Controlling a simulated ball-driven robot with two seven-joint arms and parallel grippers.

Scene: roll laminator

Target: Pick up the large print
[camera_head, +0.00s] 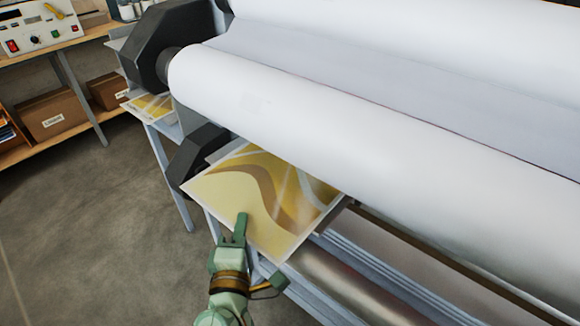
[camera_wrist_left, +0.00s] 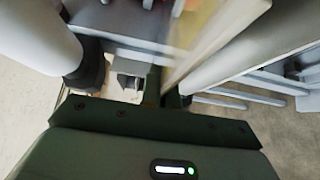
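The large print (camera_head: 262,190), a sheet with yellow, brown and white wavy bands and a pale border, juts out from under the big white roll of the laminator. Its far right part is hidden by the roll. My left gripper (camera_head: 236,232) is at the near edge of the print, with one finger lying over its face; it looks shut on that edge. In the left wrist view the print (camera_wrist_left: 222,38) shows almost edge-on and blurred, running down to the fingers (camera_wrist_left: 174,98). My right gripper is in neither view.
The white roll (camera_head: 350,130) and its dark end housing (camera_head: 170,45) stand close above the print. Metal rollers and rails (camera_head: 350,285) lie below it. Another patterned sheet (camera_head: 152,106) shows at the left. A workbench (camera_head: 60,42) with boxes stands far left; grey floor between is clear.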

